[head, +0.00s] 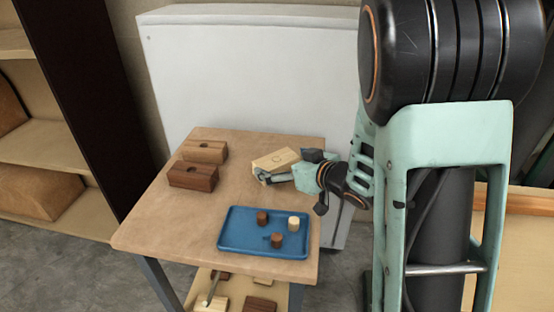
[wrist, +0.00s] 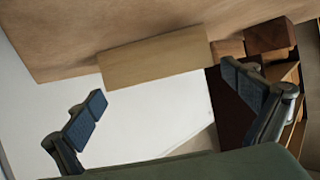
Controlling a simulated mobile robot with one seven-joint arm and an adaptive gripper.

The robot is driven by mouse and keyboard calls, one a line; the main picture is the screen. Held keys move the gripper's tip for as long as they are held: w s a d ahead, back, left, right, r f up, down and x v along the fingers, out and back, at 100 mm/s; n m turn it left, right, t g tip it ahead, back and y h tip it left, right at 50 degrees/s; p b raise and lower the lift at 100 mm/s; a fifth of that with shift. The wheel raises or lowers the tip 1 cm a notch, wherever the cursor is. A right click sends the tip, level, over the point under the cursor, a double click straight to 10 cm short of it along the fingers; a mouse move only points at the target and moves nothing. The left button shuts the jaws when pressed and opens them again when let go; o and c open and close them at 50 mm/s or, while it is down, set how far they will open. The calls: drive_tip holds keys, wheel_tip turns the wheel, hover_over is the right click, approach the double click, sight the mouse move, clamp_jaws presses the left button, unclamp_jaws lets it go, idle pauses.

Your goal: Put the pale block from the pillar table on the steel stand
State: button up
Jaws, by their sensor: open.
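The pale block (head: 276,159) lies near the back right of a wood-topped table (head: 150,215). A faint round mark shows on its top. In the wrist view the pale block (wrist: 153,60) is ahead of the fingers, about between them across the picture, with a gap on both sides. My gripper (head: 287,172) is open and empty, close beside the block at the table's right side. In the wrist view my gripper (wrist: 165,103) has its two dark-padded fingers spread wide. I cannot make out a steel stand in either view.
Two browner blocks (head: 205,151) (head: 193,176) stand at the table's back left. A blue tray (head: 233,247) with three small cylinders lies in front of my gripper. A white cabinet (head: 240,80) stands behind. A lower shelf (head: 232,291) holds more pieces. The table's left front is clear.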

drive_tip(key=p+v, duration=0.1)
drive_tip(key=v, duration=0.8)
drive_tip(key=shift+s+d+r, duration=0.1)
drive_tip(key=shift+s+d, duration=0.05)
drive_tip(key=shift+s, duration=0.05)
